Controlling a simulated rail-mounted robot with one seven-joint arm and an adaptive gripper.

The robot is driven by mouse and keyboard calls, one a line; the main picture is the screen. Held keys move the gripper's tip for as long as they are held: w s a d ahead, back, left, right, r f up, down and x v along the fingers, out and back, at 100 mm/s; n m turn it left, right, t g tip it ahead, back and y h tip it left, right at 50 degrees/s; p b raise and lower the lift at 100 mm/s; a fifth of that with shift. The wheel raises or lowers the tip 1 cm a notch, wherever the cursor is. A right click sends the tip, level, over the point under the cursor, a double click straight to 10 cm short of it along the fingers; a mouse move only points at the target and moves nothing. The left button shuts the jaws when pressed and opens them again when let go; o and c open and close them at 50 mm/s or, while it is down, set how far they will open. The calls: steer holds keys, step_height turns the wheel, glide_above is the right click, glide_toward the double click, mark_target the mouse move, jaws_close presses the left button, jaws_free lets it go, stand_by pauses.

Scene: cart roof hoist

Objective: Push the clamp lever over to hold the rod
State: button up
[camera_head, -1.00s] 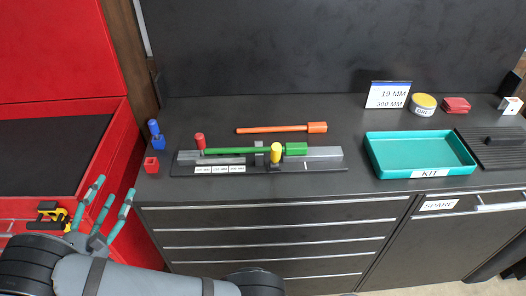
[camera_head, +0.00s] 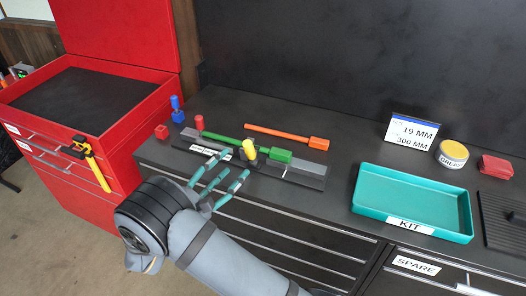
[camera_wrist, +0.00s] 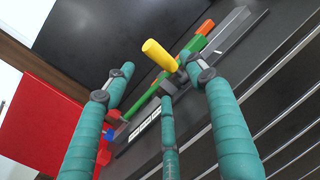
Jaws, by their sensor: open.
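The green rod (camera_head: 225,139) lies along the grey clamp fixture (camera_head: 308,174) on the bench, its thick block end to the right. A lever with a yellow grip (camera_head: 249,149) stands up at the fixture's middle, beside the rod; in the wrist view the yellow grip (camera_wrist: 160,55) tilts up ahead of my fingers. A red knob (camera_head: 199,122) stands at the fixture's left end. My gripper (camera_head: 232,166) is open and empty, at the bench's front edge just in front and left of the yellow grip. In the wrist view my gripper (camera_wrist: 160,85) spreads three teal fingers. I cannot tell whether any finger touches the lever.
An orange rod (camera_head: 285,135) lies behind the fixture. Blue (camera_head: 176,109) and red (camera_head: 161,131) pieces stand left of it. A teal KIT tray (camera_head: 410,181), sign (camera_head: 409,131), grease tin (camera_head: 452,153) and red block (camera_head: 496,166) are right. A red tool chest (camera_head: 115,130) stands left.

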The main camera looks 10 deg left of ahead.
mark_target(247, 150)
steer(key=p+x, duration=0.2)
steer(key=x, duration=0.7)
steer(key=shift+w, duration=0.1)
steer(key=shift+a, duration=0.1)
jaws_close()
stand_by(0.4)
